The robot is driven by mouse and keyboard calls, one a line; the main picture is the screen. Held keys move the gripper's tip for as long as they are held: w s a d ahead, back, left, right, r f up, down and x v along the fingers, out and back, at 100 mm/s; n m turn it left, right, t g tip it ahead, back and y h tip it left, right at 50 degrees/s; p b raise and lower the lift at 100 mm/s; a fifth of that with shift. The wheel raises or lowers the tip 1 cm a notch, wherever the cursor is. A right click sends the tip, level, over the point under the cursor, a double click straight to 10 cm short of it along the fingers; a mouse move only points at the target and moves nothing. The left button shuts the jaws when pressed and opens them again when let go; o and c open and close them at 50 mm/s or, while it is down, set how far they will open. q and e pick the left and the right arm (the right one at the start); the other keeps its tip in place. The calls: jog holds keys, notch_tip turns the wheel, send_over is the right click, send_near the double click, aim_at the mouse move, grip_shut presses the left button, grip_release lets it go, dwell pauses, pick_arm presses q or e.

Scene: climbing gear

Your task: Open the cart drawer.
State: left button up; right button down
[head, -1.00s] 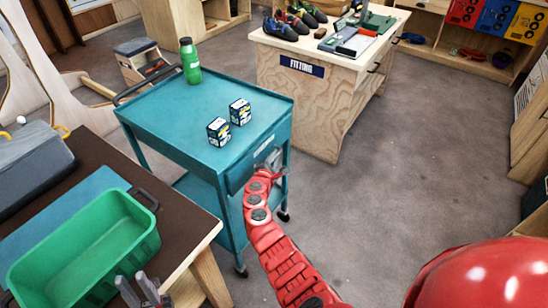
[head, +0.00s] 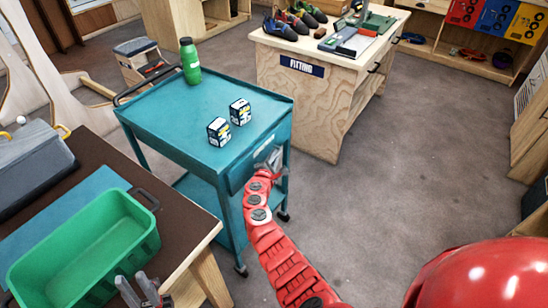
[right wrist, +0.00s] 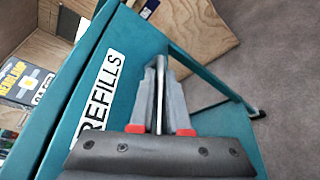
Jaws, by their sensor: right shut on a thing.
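The teal cart (head: 190,115) stands in the middle of the head view. Its drawer (head: 240,172) is at the near right end and looks closed or nearly so. In the right wrist view the drawer front (right wrist: 85,135) carries a white REFILLS label (right wrist: 102,88). My right gripper (head: 272,160) is at that front, its fingers (right wrist: 159,68) shut together on the drawer handle, which they mostly hide. My left gripper (head: 138,288) is open and empty, low in the head view by the green bin.
Two small boxes (head: 229,121) and a green bottle (head: 190,62) stand on the cart top. The green bin (head: 75,262) is on the brown table (head: 180,220) at left. The FITTING bench (head: 310,100) is behind the cart. The floor (head: 400,190) at right is clear.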

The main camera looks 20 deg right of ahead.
jog(key=shift+s, duration=0.1)
jog(key=s+d+p, duration=0.6)
jog(key=s+d, duration=1)
jog(key=s, duration=0.4)
jog(key=shift+s, duration=0.3)
jog(key=c, duration=1.2)
grip_release()
jog(key=shift+d, duration=0.1)
jog(key=shift+o, duration=0.2)
jog(key=b+v, duration=0.2)
jog(key=v, duration=1.5)
